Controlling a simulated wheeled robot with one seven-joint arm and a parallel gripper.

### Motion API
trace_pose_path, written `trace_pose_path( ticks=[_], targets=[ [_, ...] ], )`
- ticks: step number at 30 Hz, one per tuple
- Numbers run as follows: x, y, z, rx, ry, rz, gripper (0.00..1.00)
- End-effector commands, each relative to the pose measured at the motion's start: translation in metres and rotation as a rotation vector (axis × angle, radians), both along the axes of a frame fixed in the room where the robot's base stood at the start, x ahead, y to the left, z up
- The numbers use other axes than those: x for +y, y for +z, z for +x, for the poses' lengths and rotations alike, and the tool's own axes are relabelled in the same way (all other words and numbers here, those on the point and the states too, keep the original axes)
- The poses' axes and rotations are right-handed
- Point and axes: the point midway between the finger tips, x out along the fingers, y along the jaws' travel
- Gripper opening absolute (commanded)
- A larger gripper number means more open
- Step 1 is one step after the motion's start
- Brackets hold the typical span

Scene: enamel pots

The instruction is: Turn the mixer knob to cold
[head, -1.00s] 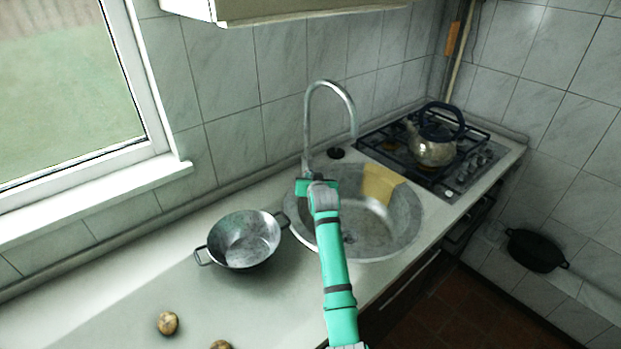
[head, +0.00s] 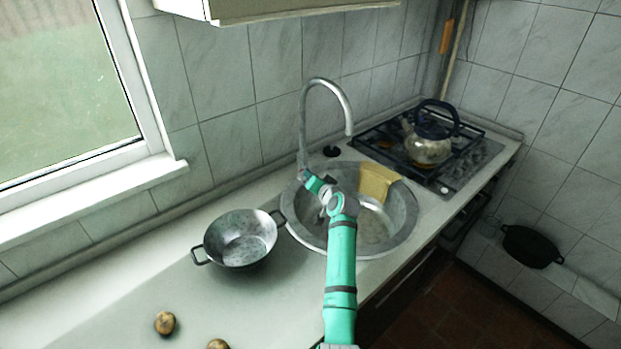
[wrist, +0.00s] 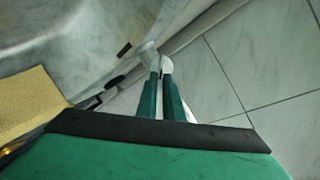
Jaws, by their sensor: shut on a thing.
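The tall curved grey tap (head: 303,130) stands at the back left rim of the round sink (head: 402,222). In the head view my gripper (head: 306,175) reaches up and left to the foot of this tap, where the mixer knob sits. In the wrist view the two green fingers (wrist: 160,72) are close together, with their tips at a small pale grey piece (wrist: 150,48) that looks like the knob. The gripper is shut on it. Most of the knob is hidden by the fingers, so its exact angle cannot be told.
A metal pot (head: 240,238) stands left of the sink, with potatoes (head: 165,323) in front. A kettle (head: 427,150) stands on the stove (head: 465,165) to the right. A tiled wall is close behind the tap.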

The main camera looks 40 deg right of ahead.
Motion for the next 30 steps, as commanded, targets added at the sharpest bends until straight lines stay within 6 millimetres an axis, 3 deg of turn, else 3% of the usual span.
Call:
trace_pose_path(
  ticks=[11, 12, 14, 25, 30],
  targets=[
    [0.0, -0.003, -0.001, 0.003, -0.001, 0.007, 0.0],
    [0.0, -0.003, -0.001, 0.002, -0.001, 0.007, 0.12],
    [0.0, -0.003, 0.0, 0.001, 0.0, 0.007, 0.26],
    [0.006, 0.0, 0.001, -0.001, 0.006, 0.005, 0.26],
    [0.008, 0.004, -0.014, -0.002, 0.004, 0.004, 0.26]
  ],
)
